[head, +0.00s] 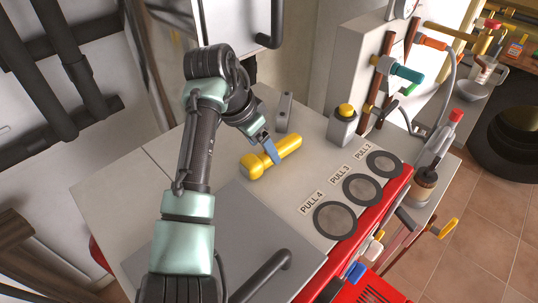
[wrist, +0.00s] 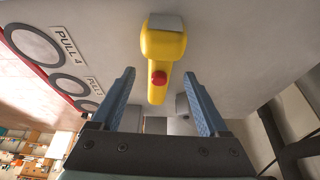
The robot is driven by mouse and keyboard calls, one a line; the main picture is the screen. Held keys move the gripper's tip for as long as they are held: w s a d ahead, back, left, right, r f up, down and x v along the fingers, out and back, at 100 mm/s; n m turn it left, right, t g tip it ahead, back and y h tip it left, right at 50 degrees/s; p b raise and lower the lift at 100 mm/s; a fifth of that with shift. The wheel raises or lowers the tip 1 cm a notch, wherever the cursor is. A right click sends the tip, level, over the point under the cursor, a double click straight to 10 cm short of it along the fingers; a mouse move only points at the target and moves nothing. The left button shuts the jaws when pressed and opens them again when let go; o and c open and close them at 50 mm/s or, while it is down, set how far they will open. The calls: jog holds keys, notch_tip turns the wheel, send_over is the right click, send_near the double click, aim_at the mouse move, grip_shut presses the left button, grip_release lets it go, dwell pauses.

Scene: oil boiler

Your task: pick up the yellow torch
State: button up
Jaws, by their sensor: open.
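The yellow torch (head: 271,157) lies on the pale top of the boiler unit (head: 150,205) in the head view, its wider head toward the lower left. In the wrist view the torch (wrist: 161,55) shows with a red button on its body and a grey face at its head. My gripper (wrist: 155,100) is open, with its two blue fingers on either side of the torch's narrow handle end. In the head view my gripper (head: 272,153) is over the torch's middle and partly hides it. I cannot tell whether the fingers touch it.
A grey box with a yellow button (head: 343,122) stands to the right. Round plates labelled PULL (head: 335,219) line the red front edge. Pipes and valves (head: 400,70) stand at the back right.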

jog(key=x, duration=0.3)
jog(key=shift+f, duration=0.15)
jog(key=shift+c, duration=0.3)
grip_shut()
